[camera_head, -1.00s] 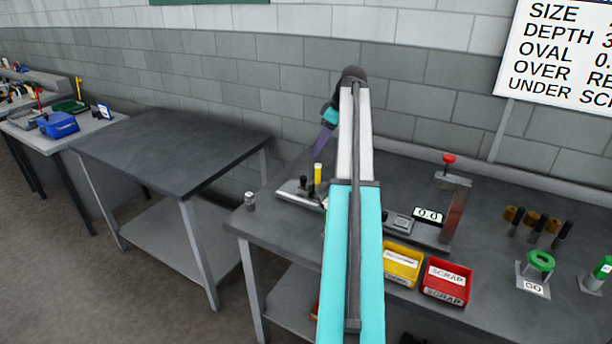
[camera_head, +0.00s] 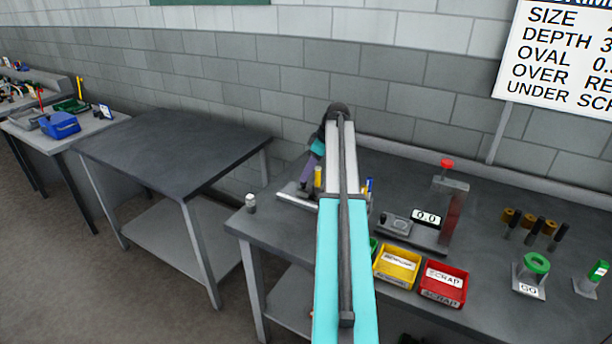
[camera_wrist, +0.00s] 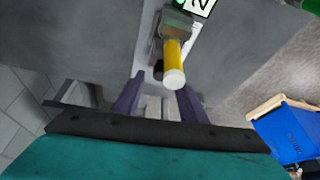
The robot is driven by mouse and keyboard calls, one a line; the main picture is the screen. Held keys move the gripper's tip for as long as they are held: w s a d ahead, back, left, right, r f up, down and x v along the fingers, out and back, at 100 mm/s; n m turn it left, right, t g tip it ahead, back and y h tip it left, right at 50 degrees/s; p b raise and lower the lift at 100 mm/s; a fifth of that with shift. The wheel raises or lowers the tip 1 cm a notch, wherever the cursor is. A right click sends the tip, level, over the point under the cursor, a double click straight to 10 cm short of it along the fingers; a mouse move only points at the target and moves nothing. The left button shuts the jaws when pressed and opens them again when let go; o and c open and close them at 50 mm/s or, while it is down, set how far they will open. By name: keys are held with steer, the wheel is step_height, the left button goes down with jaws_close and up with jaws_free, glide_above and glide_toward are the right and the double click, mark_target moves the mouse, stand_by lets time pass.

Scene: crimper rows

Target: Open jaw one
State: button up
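A metal fixture (camera_head: 296,201) with a yellow upright handle (camera_head: 318,178) stands near the left end of the bench. My gripper (camera_head: 305,185) is lowered beside the handle on its left, and my arm hides much of the fixture. In the wrist view the yellow handle (camera_wrist: 174,65) has a pale round end and stands just beyond my gripper (camera_wrist: 162,88). Its two purple fingers are apart, with a dark part of the fixture showing near the gap. I cannot tell whether they touch it. Which part is jaw one is not clear.
A numbered white label (camera_wrist: 201,5) lies beyond the handle. A yellow bin (camera_head: 397,265), a red scrap bin (camera_head: 444,284) and a gauge stand (camera_head: 452,212) are right of my arm. An empty table (camera_head: 170,150) is further left.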

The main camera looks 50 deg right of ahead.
mark_target(307, 187)
steer(key=shift+p+x, duration=0.3)
steer(key=shift+x, duration=1.3)
jaws_close()
